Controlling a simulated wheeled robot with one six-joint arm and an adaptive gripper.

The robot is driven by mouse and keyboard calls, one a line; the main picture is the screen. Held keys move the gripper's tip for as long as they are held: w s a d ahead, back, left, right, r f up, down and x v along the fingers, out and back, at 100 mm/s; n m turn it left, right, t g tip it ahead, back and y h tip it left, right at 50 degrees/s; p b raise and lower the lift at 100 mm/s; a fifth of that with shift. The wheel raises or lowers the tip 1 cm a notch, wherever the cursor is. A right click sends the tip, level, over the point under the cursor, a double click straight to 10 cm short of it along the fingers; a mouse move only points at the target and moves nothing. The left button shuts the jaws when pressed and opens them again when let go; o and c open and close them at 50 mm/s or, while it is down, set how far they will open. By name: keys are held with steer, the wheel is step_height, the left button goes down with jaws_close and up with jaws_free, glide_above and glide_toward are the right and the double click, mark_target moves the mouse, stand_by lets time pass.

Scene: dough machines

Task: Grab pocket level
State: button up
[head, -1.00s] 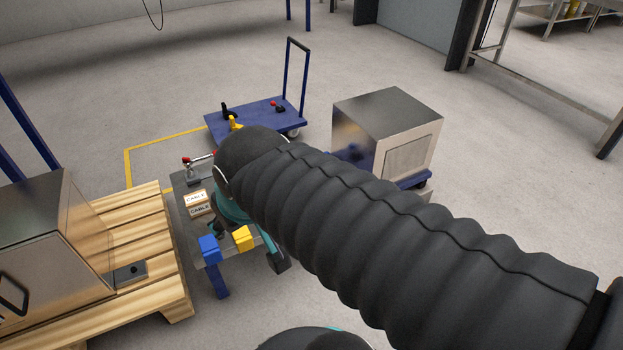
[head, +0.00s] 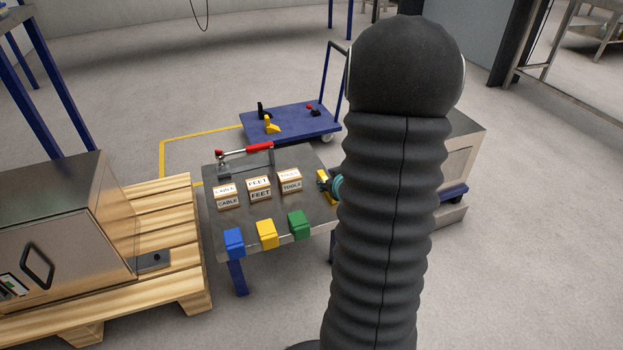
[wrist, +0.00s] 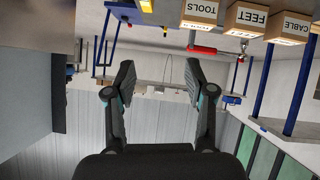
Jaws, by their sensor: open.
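A small yellow object (head: 322,178) shows at the right edge of the grey table, beside the teal part of my arm. It may be the pocket level, but it is mostly hidden and I cannot be sure. My gripper (wrist: 158,82) is open and empty in the wrist view, with clear air between its fingers. In the head view my black-sleeved arm hides the gripper's fingers. The wrist view is upside down and shows no clear pocket level.
The table (head: 218,238) holds boxes marked CABLE (head: 228,202), FEET (head: 260,194) and TOOLS (head: 292,186), a red-handled torque wrench (head: 246,152) and blue, yellow and green bins along its front. A pallet (head: 187,235) stands left; a blue trolley (head: 290,122) stands behind.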

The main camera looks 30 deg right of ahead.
steer(key=s+d+f+m+t+b, duration=0.1)
steer(key=s+d+f+t, duration=0.2)
steer(key=f, duration=0.6)
steer(key=shift+g+y, duration=0.4)
steer(key=x, duration=0.4)
steer(key=d+x, duration=0.1)
steer(key=x, duration=0.9)
steer(key=shift+d, duration=0.25)
steer(key=shift+r, duration=0.1)
jaws_close()
